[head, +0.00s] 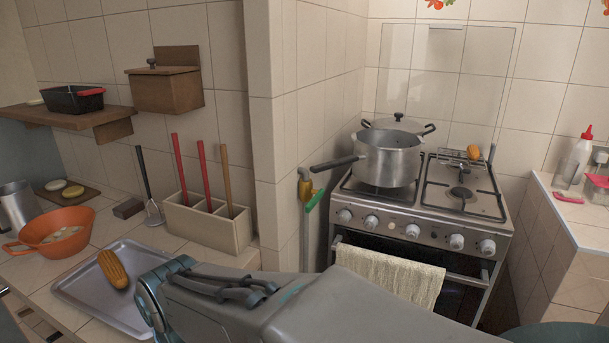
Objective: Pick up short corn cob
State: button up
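A short orange-yellow corn cob (113,269) lies on a grey metal tray (78,290) on the tiled counter at the lower left of the head view. It rests on the tray's left part, tilted along the picture's vertical, with nothing touching it from above. My grey arm fills the bottom middle and covers the tray's right part. My gripper's fingers do not show. A second small orange object (473,152), perhaps another corn cob, sits at the back right of the stove.
An orange colander (60,238) stands left of the tray. A wooden utensil box (207,227) with red and brown handles stands behind it. A pot (387,160) is on the stove (420,222). A shelf (70,114) hangs above the counter.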

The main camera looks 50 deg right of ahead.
aim_at(473, 154)
jog(key=z, duration=2.25)
jog(key=i, duration=0.6)
